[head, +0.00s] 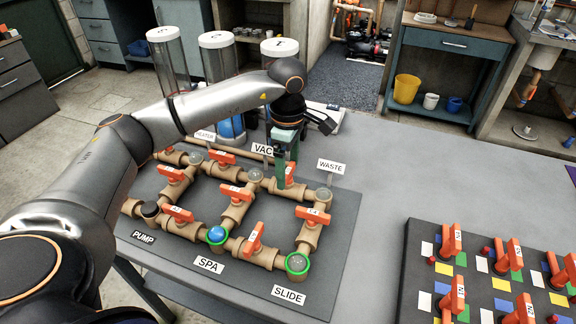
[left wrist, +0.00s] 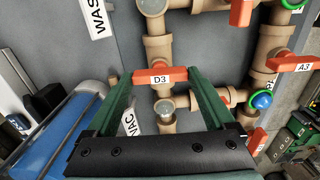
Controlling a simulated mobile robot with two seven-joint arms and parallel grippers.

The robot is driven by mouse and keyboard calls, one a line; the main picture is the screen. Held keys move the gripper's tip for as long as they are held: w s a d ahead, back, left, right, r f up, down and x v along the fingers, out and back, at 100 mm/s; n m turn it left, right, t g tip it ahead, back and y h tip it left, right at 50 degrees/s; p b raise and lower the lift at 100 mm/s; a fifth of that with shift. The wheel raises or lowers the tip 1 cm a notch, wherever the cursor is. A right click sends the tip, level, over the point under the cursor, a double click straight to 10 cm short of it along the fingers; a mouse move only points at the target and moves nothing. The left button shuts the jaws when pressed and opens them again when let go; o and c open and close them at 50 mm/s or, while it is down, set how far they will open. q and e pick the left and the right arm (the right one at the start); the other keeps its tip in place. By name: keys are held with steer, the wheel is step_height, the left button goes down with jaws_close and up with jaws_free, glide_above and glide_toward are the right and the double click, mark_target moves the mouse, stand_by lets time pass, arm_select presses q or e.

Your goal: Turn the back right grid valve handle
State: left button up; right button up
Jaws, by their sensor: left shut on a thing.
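The pipe grid (head: 235,215) is a tan pipework with several orange valve handles on a dark board. The back right handle, labelled D3 (left wrist: 160,77), lies crosswise over its pipe in the left wrist view. In the head view a part of this orange handle (head: 290,173) shows beside my fingers. My left gripper (head: 284,158) reaches down over it from above. Its green fingers (left wrist: 160,84) stand one at each end of the handle, shut on it. The fingers hide part of the handle in the head view. My right gripper is not in view.
Other orange handles (head: 312,215) stand close in front of my gripper. The VAC sign (head: 263,149) and WASTE sign (head: 331,167) rise beside it. Clear cylinders (head: 217,65) stand behind the arm. A second valve board (head: 490,275) is at right, with bare tabletop between.

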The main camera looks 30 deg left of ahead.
mark_target(288, 171)
arm_select(q)
steer(key=o, duration=1.1)
step_height(288, 171, up, 13)
steer(key=shift+f, duration=0.15)
steer(key=shift+f, duration=0.1)
